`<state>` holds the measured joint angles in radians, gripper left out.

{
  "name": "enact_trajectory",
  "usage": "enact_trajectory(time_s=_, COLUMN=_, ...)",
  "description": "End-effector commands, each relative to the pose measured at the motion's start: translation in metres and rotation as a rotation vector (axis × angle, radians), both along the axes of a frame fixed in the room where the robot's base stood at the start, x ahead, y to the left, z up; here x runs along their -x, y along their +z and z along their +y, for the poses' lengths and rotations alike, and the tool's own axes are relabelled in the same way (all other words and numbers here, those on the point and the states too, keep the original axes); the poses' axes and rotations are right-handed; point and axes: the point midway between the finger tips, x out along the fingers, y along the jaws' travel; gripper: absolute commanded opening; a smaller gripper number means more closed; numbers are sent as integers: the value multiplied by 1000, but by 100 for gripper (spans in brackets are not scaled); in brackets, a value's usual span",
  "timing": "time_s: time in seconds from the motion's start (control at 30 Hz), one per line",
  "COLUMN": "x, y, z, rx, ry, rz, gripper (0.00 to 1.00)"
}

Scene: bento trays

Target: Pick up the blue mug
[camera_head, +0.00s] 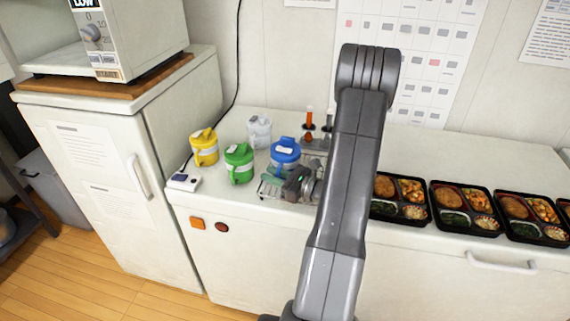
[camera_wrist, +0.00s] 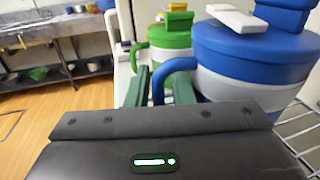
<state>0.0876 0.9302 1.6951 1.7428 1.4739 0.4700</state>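The blue mug (camera_head: 285,153) has a blue lid and a pale band. My gripper's two green fingers (camera_wrist: 162,88) stand on either side of the handle, with a small gap visible on the right side. The gripper looks open around the handle. My gripper's body hides the lower part of the mug.
A green mug (camera_head: 239,163) stands close left of the blue one. A yellow mug (camera_head: 204,147) and a white mug (camera_head: 260,132) are farther off. A wire rack (camera_head: 270,187) lies beside the gripper. Bento trays (camera_head: 466,226) line the counter on the right.

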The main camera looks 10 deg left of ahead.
Motion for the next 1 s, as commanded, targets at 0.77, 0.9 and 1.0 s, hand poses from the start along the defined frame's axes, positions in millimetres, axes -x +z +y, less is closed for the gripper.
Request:
enact_trajectory(time_s=0.77, x=0, y=2, z=0, rx=-1, ry=0, rz=-2, gripper=0)
enact_trajectory(time_s=0.9, x=0, y=9, z=0, rx=-1, ry=0, rz=-4, gripper=0)
enact_trajectory(time_s=1.0, x=0, y=18, z=0, rx=-1, ry=0, rz=-5, gripper=0)
